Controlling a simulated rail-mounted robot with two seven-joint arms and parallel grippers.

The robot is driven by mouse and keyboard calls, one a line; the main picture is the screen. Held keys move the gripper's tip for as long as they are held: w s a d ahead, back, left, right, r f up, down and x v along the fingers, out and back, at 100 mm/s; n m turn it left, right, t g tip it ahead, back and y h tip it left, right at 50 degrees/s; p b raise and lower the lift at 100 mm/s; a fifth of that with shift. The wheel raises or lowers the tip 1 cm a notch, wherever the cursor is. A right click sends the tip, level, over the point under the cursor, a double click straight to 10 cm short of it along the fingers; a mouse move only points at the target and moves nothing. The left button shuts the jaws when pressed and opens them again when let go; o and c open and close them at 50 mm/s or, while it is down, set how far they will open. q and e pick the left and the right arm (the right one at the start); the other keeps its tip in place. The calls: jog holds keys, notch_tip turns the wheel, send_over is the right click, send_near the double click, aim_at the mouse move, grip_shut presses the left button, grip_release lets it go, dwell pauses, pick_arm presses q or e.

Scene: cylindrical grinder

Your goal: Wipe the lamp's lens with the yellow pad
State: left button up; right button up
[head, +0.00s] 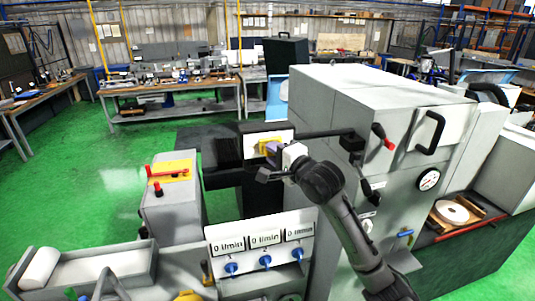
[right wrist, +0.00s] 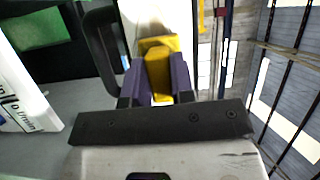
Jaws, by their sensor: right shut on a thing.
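The yellow pad (head: 266,146) is in my right gripper (head: 276,149), near the middle of the head view. In the right wrist view, the pad (right wrist: 158,72) sits between the two purple fingers (right wrist: 158,90), with its wider front part beyond the fingertips. A bright white face (head: 284,136), which looks like the lamp's lens, is directly behind the pad. It also shows beyond the pad in the right wrist view (right wrist: 143,16). The pad overlaps this face in both views; I cannot tell whether they touch. My left gripper is not in view.
A dark arm (head: 325,133) runs from the grey machine cabinet (head: 330,100) towards the white face, close to my right gripper. A panel with blue valves (head: 262,243) stands below. A grey box with red levers (head: 170,190) is at the left. Green floor lies beyond.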

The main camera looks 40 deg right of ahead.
jog(key=shift+s+d, duration=0.4)
jog(key=shift+d, duration=0.45)
jog(key=shift+s+d+p, duration=0.15)
jog(key=shift+d+p, duration=0.15)
jog(key=shift+p, duration=1.35)
jog(key=shift+w+a+r+p, duration=0.1)
jog(key=shift+w+a+p, duration=0.25)
jog(key=shift+a, duration=0.2)
jog(key=shift+w+a+p, duration=0.25)
jog(key=shift+a+p, duration=0.15)
jog(key=shift+a, duration=0.15)
jog(key=shift+w+a+p, duration=0.45)
jog(key=shift+w+a, duration=0.05)
jog(key=shift+a, duration=0.4)
jog(key=shift+w+a+p, duration=0.35)
jog(key=shift+a+p, duration=0.15)
jog(key=shift+a, duration=0.2)
jog(key=shift+w+a+p, duration=0.25)
jog(key=shift+w+a, duration=0.05)
jog(key=shift+a, duration=0.25)
jog(key=shift+w+a+p, duration=0.2)
jog(key=shift+w+a, duration=0.05)
jog(key=shift+a, duration=0.3)
